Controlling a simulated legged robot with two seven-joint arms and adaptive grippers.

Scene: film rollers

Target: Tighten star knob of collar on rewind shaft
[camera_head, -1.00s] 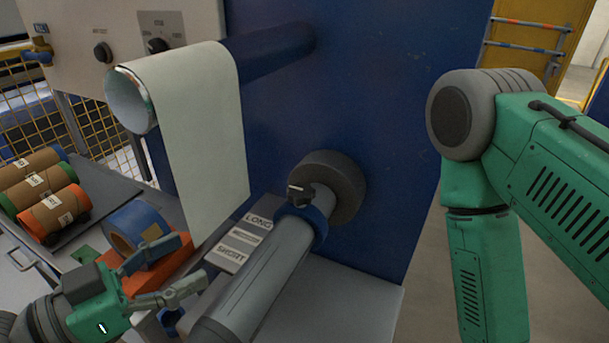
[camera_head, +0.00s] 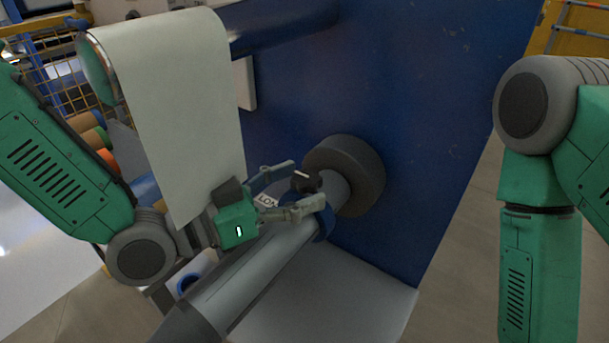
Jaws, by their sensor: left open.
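The grey rewind shaft (camera_head: 250,272) sticks out from the blue machine panel toward the lower left. A blue collar (camera_head: 325,219) sits around it, close to the dark grey hub (camera_head: 352,172) at the panel. The black star knob (camera_head: 305,181) stands on top of the collar. My left gripper (camera_head: 302,184) is open, with one finger on the far side of the knob and one on the near side. The fingertips are at the knob; whether they touch it I cannot tell. My right arm (camera_head: 540,235) shows at the right edge, but its gripper is out of view.
A white film web (camera_head: 185,110) hangs from an upper roller, just behind my left arm. The blue panel (camera_head: 430,120) stands behind the shaft. A label plate is mostly hidden behind my left gripper. Cardboard cores (camera_head: 97,140) lie at the left, partly covered by my left arm.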

